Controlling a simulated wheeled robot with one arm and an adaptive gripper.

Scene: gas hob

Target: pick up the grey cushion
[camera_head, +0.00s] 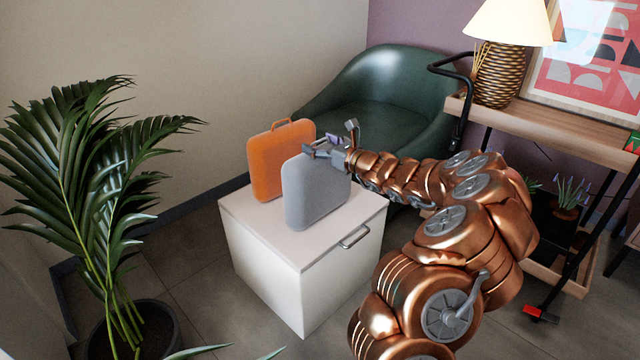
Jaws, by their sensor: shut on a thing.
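The grey cushion (312,196) is a rounded, upright slab at the front of the white cabinet's top. My gripper (322,152) is at the cushion's upper edge, reaching in from the right, and is shut on it. The cushion's lower edge is at the cabinet top or just above it; I cannot tell whether they touch. My gripper and wrist cover part of the cushion's top right.
An orange case-like object (275,158) with a handle stands close behind the cushion, to its left. The white cabinet (265,262) has a handle at its right. A green armchair (385,90) is behind, a potted palm (85,190) left, a wooden shelf (565,125) with a lamp (500,70) right.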

